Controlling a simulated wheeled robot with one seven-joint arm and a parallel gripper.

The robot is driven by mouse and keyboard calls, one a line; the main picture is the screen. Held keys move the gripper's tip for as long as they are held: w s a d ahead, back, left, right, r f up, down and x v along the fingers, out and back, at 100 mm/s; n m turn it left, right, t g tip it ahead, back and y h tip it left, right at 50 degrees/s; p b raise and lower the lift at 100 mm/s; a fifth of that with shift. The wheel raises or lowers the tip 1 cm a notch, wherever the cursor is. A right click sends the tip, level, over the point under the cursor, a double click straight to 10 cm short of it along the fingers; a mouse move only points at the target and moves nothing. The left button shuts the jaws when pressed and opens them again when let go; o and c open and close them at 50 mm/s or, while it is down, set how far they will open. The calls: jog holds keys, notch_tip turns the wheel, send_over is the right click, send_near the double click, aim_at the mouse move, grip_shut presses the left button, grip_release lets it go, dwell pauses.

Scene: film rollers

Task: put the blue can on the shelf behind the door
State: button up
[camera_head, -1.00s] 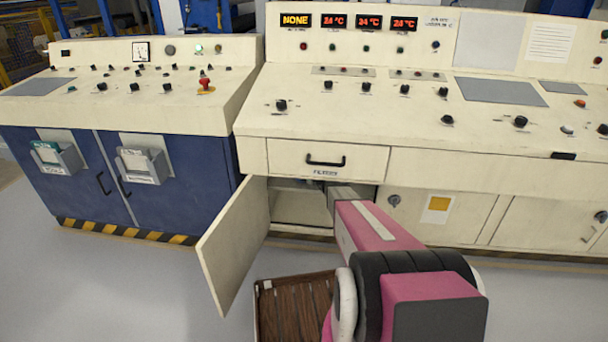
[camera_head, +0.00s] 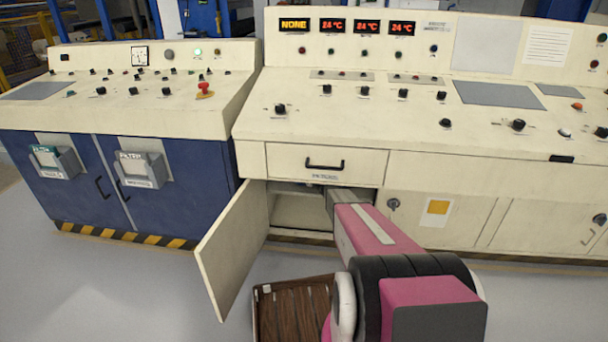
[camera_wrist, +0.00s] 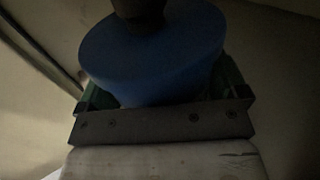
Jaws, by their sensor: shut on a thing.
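The blue can (camera_wrist: 150,55) fills the upper middle of the dim wrist view, with a dark part on its top. My gripper (camera_wrist: 160,95) is shut on it, with green finger pads at both sides of the can. In the head view my pink arm reaches into the open cupboard, and the gripper and can are hidden there. The cupboard door (camera_head: 232,250) stands open to the left. The shelf (camera_head: 300,188) shows as a pale board near the top of the opening. I cannot tell whether the can touches it.
A closed drawer (camera_head: 325,164) with a black handle is right above the opening. A brown slatted crate (camera_head: 293,310) is below the arm beside the door. A blue cabinet (camera_head: 180,190) stands left, and closed cream doors (camera_head: 540,222) are right. Grey floor is free at lower left.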

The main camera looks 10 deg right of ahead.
jog(key=shift+f, duration=0.4)
dwell(0.3)
jog(key=o, duration=0.7)
